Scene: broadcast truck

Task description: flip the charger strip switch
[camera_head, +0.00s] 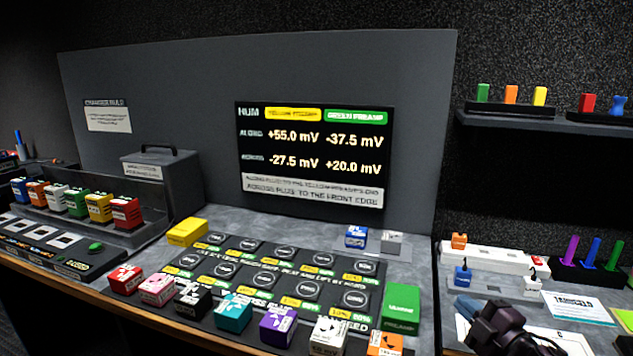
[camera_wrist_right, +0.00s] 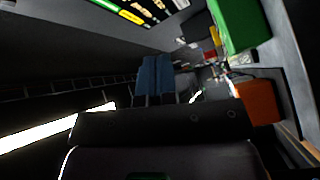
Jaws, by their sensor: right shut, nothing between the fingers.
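The white charger strip (camera_head: 497,258) lies on the right-hand counter, behind my right gripper. A small red part that looks like its switch (camera_head: 538,261) sits at its right end; I cannot tell which way it is set. An orange block (camera_head: 459,240) stands at the strip's left end. My right gripper (camera_head: 466,304) is in front of the strip, apart from it, with its blue fingers shut and empty. The shut fingers also show in the right wrist view (camera_wrist_right: 155,78). The strip cannot be made out in that view. My left gripper is not in view.
A blue block (camera_head: 462,277) and a white block (camera_head: 532,287) stand just before the strip. A black holder (camera_head: 587,272) with coloured sticks is to its right. A green box (camera_head: 401,308) and an orange box (camera_head: 384,344) stand left of my gripper. A shelf (camera_head: 550,121) hangs above.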

